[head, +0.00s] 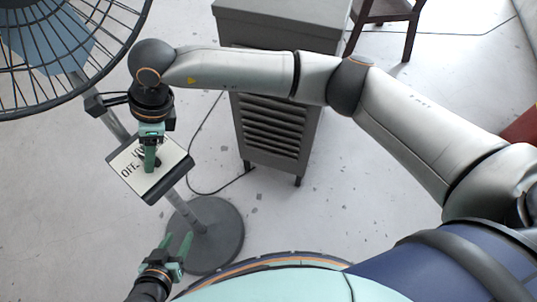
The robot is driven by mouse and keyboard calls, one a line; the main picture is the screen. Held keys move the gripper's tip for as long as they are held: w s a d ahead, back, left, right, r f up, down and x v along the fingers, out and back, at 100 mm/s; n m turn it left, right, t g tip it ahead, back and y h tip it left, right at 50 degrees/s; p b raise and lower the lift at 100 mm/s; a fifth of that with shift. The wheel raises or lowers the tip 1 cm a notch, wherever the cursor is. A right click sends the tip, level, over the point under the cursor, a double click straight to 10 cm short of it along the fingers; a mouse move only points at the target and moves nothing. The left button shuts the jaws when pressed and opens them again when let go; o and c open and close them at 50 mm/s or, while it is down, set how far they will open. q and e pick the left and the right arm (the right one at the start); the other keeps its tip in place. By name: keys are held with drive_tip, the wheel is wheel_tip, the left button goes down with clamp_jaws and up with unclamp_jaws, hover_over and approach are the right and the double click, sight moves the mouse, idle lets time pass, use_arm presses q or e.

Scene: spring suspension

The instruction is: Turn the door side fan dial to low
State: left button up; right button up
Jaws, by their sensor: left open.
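The fan's control panel (133,167) is a white plate with a dark edge on the fan's post, at left of centre in the head view. "OFF" is readable on it, and other lettering is partly covered. My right gripper (150,163) reaches down over the panel from above, with its green fingers at the plate's middle. The fingers hide most of the dial, so its setting and any grip on it cannot be made out. My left gripper (179,243) is open and empty, below the panel beside the fan's base.
The fan's wire cage (60,55) fills the upper left, close to my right wrist. The round fan base (215,240) stands on the pale floor. A grey louvered cabinet (272,130) stands behind my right arm, and a dark stool (388,12) is at the top.

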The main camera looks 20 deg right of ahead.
drive_tip(key=shift+r+n, duration=0.25)
drive_tip(key=shift+n, duration=0.05)
drive_tip(key=d+b, duration=0.3)
drive_tip(key=d, duration=0.9)
drive_tip(key=s+a+r+m+g+y+p, duration=0.1)
drive_tip(key=s+a+r+m+g+y, duration=0.15)
drive_tip(key=s+a+y, duration=0.2)
drive_tip(key=s+a+r+m+g+y+p, duration=0.1)
drive_tip(key=s+a+r+m+g+y, duration=0.1)
drive_tip(key=s+a+r+y, duration=0.3)
drive_tip(key=w+r+m+t+y+p, duration=0.2)
drive_tip(key=w+r+m+t+y, duration=0.5)
drive_tip(key=m, duration=0.6)
drive_tip(key=w+d+f+m+t+h+p, duration=0.1)
drive_tip(key=w+d+f+m+t+h, duration=0.1)
drive_tip(key=d+f+m+t+h, duration=0.75)
drive_tip(key=w+d+f+m+t+h+p, duration=0.1)
drive_tip(key=w+d+f+m+t+h, duration=0.2)
drive_tip(key=m, duration=1.1)
drive_tip(key=s+d+f+m+g+h+p, duration=0.1)
drive_tip(key=s+d+f+m+g+h, duration=0.1)
drive_tip(key=s+d+f+m, duration=0.3)
drive_tip(key=s+d+f+m+g+h+p, duration=0.1)
drive_tip(key=s+d+f+m, duration=0.4)
drive_tip(key=f, duration=0.8)
drive_tip(key=s+d+g+h, duration=0.1)
drive_tip(key=s+h, duration=0.1)
drive_tip(key=shift+d+f+h, duration=0.2)
drive_tip(key=shift+d+h, duration=0.2)
